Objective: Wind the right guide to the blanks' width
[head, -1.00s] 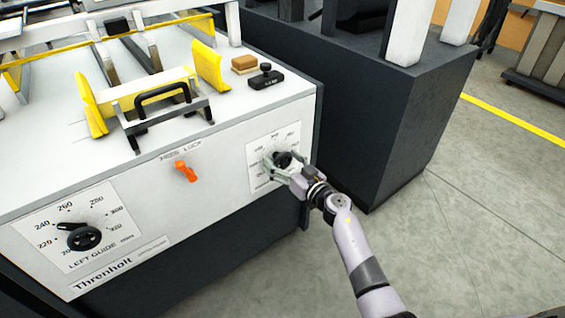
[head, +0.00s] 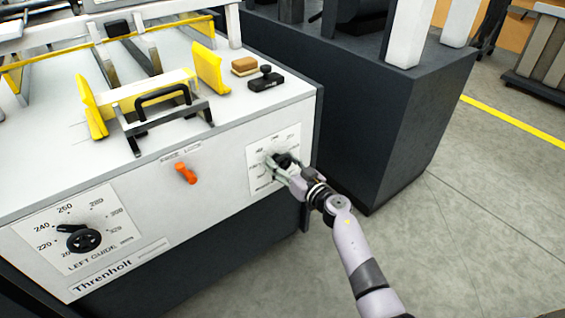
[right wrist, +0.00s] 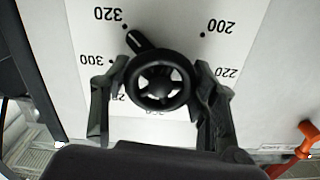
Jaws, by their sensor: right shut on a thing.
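The right guide dial (head: 262,178) is a white scale plate on the machine's front, with a black round knob (right wrist: 161,84) and pointer arm. In the right wrist view the pointer tip is close to the dot by 320. My right gripper (head: 279,168) is shut on this knob, with one dark finger on each side of its rim; it also shows in the right wrist view (right wrist: 160,92). Two upright yellow guide plates stand on the machine top, a left one (head: 93,108) and a right one (head: 208,68), with a pale yellow piece (head: 150,91) between them. My left gripper is not in view.
An orange lock lever (head: 186,172) sticks out left of the right dial. The left guide dial (head: 83,238) is further left. A tan block (head: 244,66) and a black-handled tool (head: 266,79) lie on top.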

